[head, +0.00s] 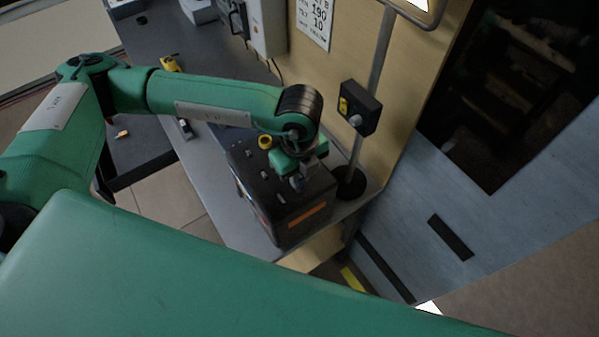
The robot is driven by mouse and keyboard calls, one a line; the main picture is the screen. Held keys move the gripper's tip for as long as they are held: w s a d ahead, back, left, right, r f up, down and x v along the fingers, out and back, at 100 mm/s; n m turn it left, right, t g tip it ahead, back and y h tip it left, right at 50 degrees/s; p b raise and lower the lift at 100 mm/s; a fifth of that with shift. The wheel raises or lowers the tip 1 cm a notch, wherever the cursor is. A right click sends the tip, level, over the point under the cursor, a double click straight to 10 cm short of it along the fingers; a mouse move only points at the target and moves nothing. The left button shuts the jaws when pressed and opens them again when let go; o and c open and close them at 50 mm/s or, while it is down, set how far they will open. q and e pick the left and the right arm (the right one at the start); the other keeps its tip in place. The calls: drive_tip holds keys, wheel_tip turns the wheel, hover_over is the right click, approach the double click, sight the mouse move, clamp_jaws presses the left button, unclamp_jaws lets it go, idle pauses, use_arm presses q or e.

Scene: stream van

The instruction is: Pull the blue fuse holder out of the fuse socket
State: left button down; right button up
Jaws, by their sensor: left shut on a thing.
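My left gripper (299,181) reaches down onto the top of a black box (305,213) on the grey bench. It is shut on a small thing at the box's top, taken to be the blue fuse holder. The fingers hide that thing, and its colour cannot be made out. I cannot tell the fuse socket apart from the box top, or whether the holder is still seated. My right gripper is not in view.
The box carries several small knobs and an orange label (306,215). A lamp pole (371,90) with a black switch box (358,107) stands close right of the gripper.

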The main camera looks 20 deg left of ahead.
sight(300, 176)
use_arm(q)
drive_tip(key=shift+r+p, duration=0.65)
drive_tip(key=shift+r, duration=0.85)
drive_tip(key=shift+r, duration=0.1)
drive_tip(key=shift+r, duration=1.4)
drive_tip(key=shift+s+f, duration=0.1)
